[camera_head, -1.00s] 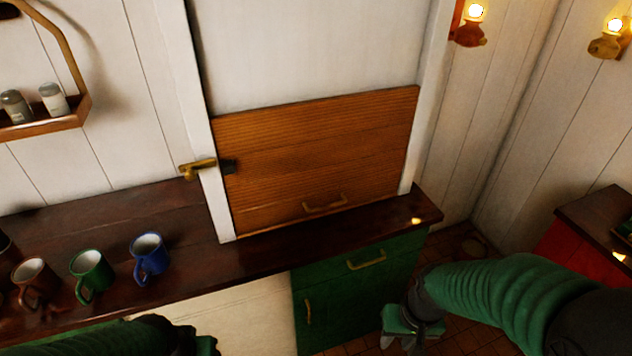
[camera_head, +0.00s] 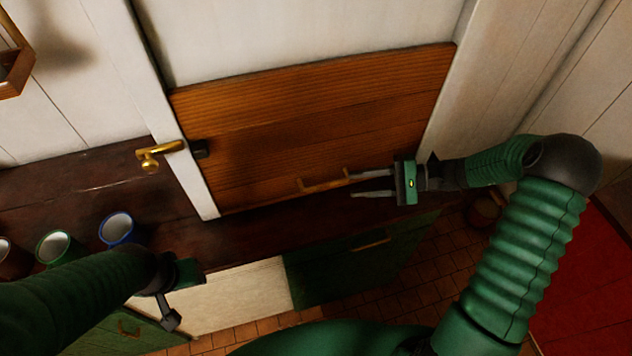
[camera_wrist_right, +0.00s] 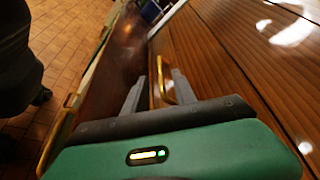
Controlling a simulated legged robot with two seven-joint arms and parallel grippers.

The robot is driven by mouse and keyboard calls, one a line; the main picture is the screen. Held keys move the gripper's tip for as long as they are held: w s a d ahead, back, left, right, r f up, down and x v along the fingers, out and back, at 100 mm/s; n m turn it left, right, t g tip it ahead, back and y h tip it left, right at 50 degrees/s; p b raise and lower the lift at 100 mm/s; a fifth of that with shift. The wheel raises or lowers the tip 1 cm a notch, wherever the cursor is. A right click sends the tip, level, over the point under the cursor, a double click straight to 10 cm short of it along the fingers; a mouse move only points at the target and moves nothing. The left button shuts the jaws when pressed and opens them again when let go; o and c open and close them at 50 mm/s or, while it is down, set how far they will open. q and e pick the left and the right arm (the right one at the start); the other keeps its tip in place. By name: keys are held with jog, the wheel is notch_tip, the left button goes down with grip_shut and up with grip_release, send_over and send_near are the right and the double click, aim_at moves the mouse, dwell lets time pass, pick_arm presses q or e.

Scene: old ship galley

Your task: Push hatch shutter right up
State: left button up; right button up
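The wooden hatch shutter (camera_head: 300,125) is down in its white frame, its lower edge by the dark counter. Its brass handle (camera_head: 322,184) sits low on the shutter. My right gripper (camera_head: 350,185) is open at the handle's right end, fingers pointing left along the shutter. In the right wrist view, the handle (camera_wrist_right: 168,82) shows close to the open fingertips (camera_wrist_right: 152,75); I cannot tell whether they touch it. My left gripper (camera_head: 172,305) hangs by the counter's front edge at lower left, away from the shutter; its fingers are unclear.
A brass latch (camera_head: 160,152) is on the frame's left side. The dark counter (camera_head: 250,240) runs below the shutter. A blue mug (camera_head: 116,230) and a green mug (camera_head: 54,247) stand at left near my left arm. A green drawer front (camera_head: 350,262) is below.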

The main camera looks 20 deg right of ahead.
aim_at(323, 185)
jog(key=w+a+f, duration=0.1)
jog(key=w+a, duration=0.1)
jog(key=a, duration=0.1)
jog(key=w+a+f, duration=0.1)
jog(key=a, duration=0.1)
jog(key=shift+a+f+p, duration=0.25)
jog(key=shift+f+p, duration=0.05)
jog(key=shift+f, duration=0.05)
jog(key=x, duration=0.3)
jog(key=shift+s+r, duration=0.15)
jog(key=shift+s, duration=0.1)
jog(key=shift+a, duration=0.5)
jog(key=shift+d, duration=0.15)
jog(key=c, duration=0.3)
jog(key=shift+d, duration=0.45)
grip_shut()
pick_arm(q)
jog(key=shift+w+d+r, duration=0.2)
jog(key=shift+d+r, duration=0.3)
jog(key=shift+d, duration=0.3)
pick_arm(e)
jog(key=shift+a, duration=0.1)
pick_arm(q)
jog(key=shift+a, duration=0.1)
pick_arm(e)
jog(key=shift+a, duration=0.1)
